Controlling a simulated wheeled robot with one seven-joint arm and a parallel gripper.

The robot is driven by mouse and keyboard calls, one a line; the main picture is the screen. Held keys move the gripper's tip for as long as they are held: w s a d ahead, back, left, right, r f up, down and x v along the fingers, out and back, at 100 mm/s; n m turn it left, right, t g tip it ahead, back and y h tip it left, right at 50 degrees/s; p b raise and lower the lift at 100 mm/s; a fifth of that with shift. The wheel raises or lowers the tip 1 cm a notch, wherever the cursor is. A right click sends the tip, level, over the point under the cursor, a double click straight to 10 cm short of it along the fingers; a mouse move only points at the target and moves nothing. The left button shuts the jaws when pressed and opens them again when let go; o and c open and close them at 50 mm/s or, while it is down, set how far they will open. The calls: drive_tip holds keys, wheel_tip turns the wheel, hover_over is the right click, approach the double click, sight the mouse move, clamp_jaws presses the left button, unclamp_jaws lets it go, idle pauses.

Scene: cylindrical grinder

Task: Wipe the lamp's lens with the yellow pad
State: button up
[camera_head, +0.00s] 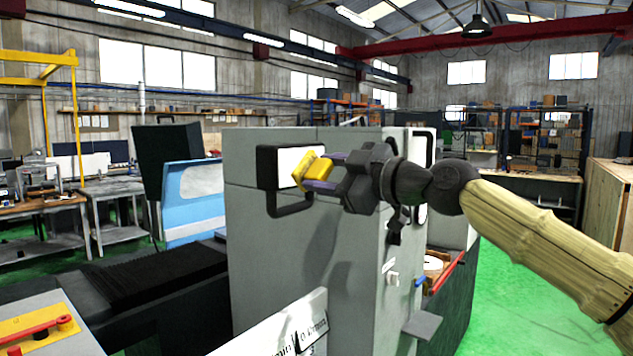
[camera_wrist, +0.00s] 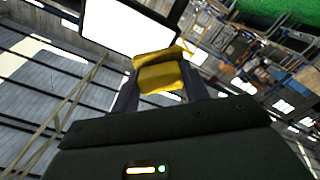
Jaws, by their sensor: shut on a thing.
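The lamp (camera_head: 264,165) is a dark-framed box with a white lens (camera_head: 288,160), mounted on the side of the grey machine cabinet, with a dark bracket loop below it. My gripper (camera_head: 322,178) is shut on the yellow pad (camera_head: 311,171) and holds it in front of the right part of the lens. In the wrist view the pad (camera_wrist: 160,77) sits between the two fingers, and the bright white lens (camera_wrist: 128,28) lies just beyond it. The pad overlaps the lens's lower right edge there. I cannot tell whether pad and lens touch.
The tall grey cabinet (camera_head: 290,250) stands close behind my gripper. A white sign plate (camera_head: 300,325) sticks up at the front. A control panel (camera_head: 40,325) with a red handle is at lower left. Green floor (camera_head: 510,300) is open at right.

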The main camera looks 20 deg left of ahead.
drive_tip(key=shift+s+d, duration=0.1)
drive_tip(key=shift+d, duration=0.1)
drive_tip(key=shift+s+d+f+b, duration=0.1)
drive_tip(key=shift+s+d+b, duration=0.1)
drive_tip(key=shift+d+b, duration=0.4)
drive_tip(key=shift+v, duration=0.9)
